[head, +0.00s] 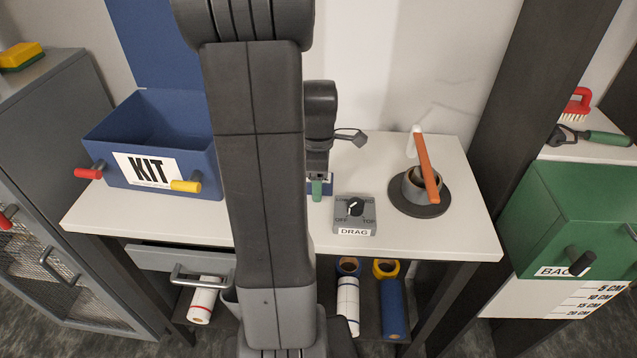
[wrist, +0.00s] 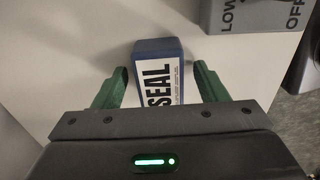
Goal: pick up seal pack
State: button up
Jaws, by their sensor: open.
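The seal pack (wrist: 158,72) is a small blue block with a white label reading SEAL. In the wrist view it lies on the white table between the two green fingers of my gripper (wrist: 160,82). The fingers are apart, with a gap to the pack on each side; the near end of the pack is hidden by the gripper body. In the head view my arm covers most of this spot. A bit of the blue pack (head: 328,186) shows beside a green finger of my gripper (head: 317,188).
The grey DRAG dial box (head: 355,222) stands right of the pack. Farther right is a dark round base (head: 434,207) with a cup and an orange-handled tool. The blue KIT bin (head: 200,178) stands at the left. Bare white tabletop (head: 460,225) lies at the right front.

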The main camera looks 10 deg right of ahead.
jog(key=c, duration=1.2)
